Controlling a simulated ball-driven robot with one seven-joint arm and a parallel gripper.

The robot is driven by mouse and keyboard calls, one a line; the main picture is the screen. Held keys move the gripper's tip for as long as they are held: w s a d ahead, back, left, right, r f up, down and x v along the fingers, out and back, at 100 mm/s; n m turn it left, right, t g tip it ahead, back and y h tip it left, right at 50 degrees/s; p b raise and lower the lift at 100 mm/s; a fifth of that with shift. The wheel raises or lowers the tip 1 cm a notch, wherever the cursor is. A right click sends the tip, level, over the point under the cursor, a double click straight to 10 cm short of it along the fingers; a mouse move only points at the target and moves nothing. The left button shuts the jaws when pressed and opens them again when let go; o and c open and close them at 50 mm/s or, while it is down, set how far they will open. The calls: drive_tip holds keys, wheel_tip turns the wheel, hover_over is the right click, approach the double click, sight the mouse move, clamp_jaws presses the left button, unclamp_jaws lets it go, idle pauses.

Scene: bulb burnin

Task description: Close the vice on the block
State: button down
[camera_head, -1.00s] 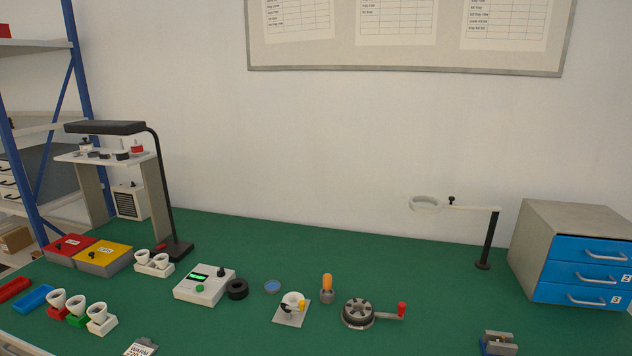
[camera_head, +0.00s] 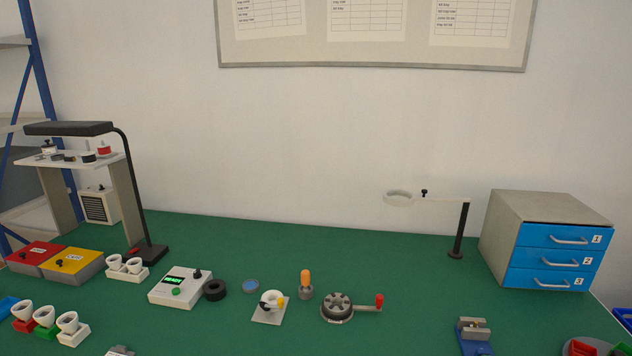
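The vice (camera_head: 474,341) is at the bottom of the head view, right of centre. It has a blue body and grey jaws (camera_head: 474,327), and its lower part is cut off by the picture edge. A small brass-coloured thing shows at the jaws; it is too small to tell whether this is the block or how the jaws sit against it. My gripper is not in view.
A crank wheel with a red knob (camera_head: 338,306) stands left of the vice. A blue drawer cabinet (camera_head: 557,255) and magnifier stand (camera_head: 460,232) are behind it. A round tray (camera_head: 590,347) is at the lower right. Green bench (camera_head: 405,270) between is clear.

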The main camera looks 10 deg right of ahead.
drive_tip(key=shift+w+d+r, duration=0.25)
drive_tip(key=shift+w+r, duration=0.2)
drive_tip(key=shift+s+d+f, duration=0.1)
drive_tip(key=shift+s+d, duration=0.25)
drive_tip(key=shift+d, duration=0.1)
drive_tip(key=shift+w+a+r+p, duration=0.3)
drive_tip(key=shift+w+a+r, duration=0.05)
drive_tip(key=shift+s+d+f, duration=0.2)
drive_tip(key=shift+s, duration=0.25)
drive_tip(key=s, duration=0.1)
drive_tip(key=s+d+p, duration=0.1)
drive_tip(key=shift+s+d+h, duration=0.2)
drive_tip(key=shift+s+h, duration=0.1)
drive_tip(key=shift+s, duration=0.1)
drive_tip(key=shift+v, duration=0.95)
drive_tip(key=shift+s+a+f, duration=0.1)
drive_tip(key=shift+s+a, duration=0.4)
drive_tip(key=shift+a, duration=0.05)
drive_tip(key=shift+w+a, duration=0.1)
drive_tip(key=shift+a, duration=0.05)
